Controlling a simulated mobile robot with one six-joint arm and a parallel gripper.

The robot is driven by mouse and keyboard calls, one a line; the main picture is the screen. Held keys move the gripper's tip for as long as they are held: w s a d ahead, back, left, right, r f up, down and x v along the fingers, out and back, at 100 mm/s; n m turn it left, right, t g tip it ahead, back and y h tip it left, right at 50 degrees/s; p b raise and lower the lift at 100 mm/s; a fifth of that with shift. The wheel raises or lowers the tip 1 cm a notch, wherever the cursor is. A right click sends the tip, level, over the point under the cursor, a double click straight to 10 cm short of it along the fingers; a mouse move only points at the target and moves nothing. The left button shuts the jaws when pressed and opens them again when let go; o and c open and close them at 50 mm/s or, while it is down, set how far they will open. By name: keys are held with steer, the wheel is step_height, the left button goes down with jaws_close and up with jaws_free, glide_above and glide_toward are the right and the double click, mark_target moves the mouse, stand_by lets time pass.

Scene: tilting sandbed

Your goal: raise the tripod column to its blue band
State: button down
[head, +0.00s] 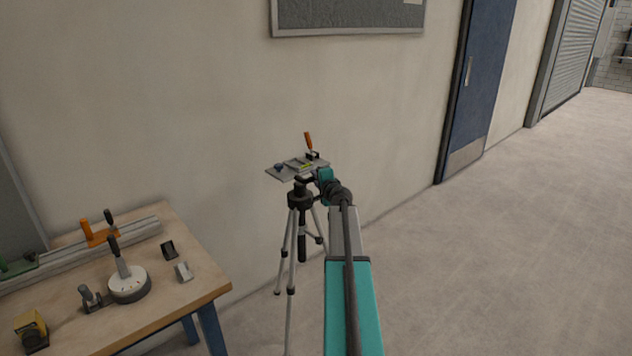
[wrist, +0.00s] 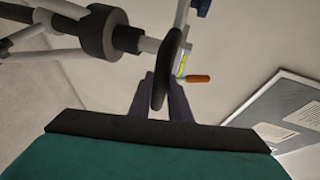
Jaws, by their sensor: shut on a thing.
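The tripod (head: 291,240) stands on splayed grey legs by the wall, with a black collar (head: 300,199) below its head. In the wrist view it lies sideways, and a short grey length of column (wrist: 150,45) shows between the black collar (wrist: 103,33) and a black disc (wrist: 167,65). No blue band can be made out on the column. My gripper (wrist: 162,84) has its dark fingers on both sides of the disc, shut on it. In the head view my gripper (head: 317,178) is at the tripod head, its fingers mostly hidden.
A wooden workbench (head: 205,284) with tools stands at left. The wall is close behind. Open floor (head: 500,240) lies to the right.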

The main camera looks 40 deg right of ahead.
step_height(320, 180, up, 20)
steer(key=p, duration=0.8)
steer(key=shift+f+p, duration=0.2)
steer(key=shift+p, duration=0.15)
steer(key=shift+w+d, duration=0.1)
steer(key=c, duration=1.8)
jaws_free()
steer(key=shift+o, duration=0.8)
steer(key=shift+f, duration=0.25)
steer(key=b+v, duration=0.3)
steer(key=v, duration=1.1)
